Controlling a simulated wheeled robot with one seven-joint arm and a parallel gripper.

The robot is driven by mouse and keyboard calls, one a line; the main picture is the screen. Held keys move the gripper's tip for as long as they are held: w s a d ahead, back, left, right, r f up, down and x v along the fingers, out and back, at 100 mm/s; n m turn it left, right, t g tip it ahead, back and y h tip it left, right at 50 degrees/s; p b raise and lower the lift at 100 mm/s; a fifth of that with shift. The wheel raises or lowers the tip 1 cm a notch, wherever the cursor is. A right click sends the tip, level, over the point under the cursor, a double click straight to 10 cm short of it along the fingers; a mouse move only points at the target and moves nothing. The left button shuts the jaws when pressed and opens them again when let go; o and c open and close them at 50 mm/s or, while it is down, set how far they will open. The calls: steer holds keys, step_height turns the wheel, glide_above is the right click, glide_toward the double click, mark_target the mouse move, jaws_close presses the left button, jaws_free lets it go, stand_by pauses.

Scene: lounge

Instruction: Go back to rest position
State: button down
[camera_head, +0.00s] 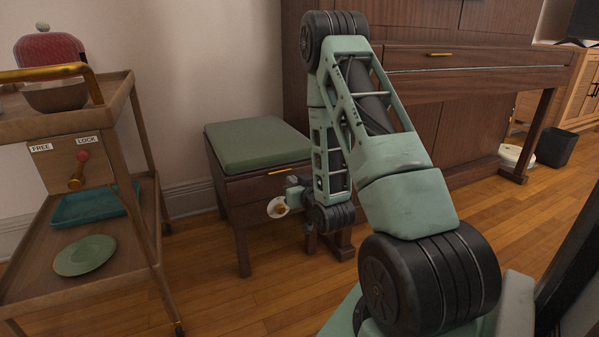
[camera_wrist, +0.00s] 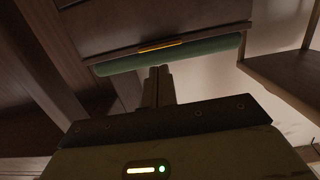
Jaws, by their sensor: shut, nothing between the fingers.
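My gripper (camera_wrist: 158,72) shows in the wrist view, its two dark fingers together with nothing between them. It points toward the green-cushioned stool (camera_head: 258,145), whose front and gold handle (camera_wrist: 160,47) appear upside down in the wrist view. In the head view my arm is folded, with its elbow high and its forearm hanging down in front of the stool's right side. The arm's end is low by the stool's front, and the fingers are hard to make out there. I cannot tell whether they touch the stool.
A wooden cart (camera_head: 135,215) stands at the left, with a bowl (camera_head: 56,96), a teal tray (camera_head: 95,204) and a green plate (camera_head: 84,255). A brown piano (camera_head: 440,90) stands behind my arm. A dark bin (camera_head: 556,147) is at the far right. Wooden floor (camera_head: 240,300) between cart and arm is clear.

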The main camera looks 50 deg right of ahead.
steer(key=p+v, duration=0.2)
steer(key=p, duration=0.1)
steer(key=p+v, duration=0.1)
steer(key=shift+s+a+r, duration=0.15)
steer(key=shift+s+r, duration=0.15)
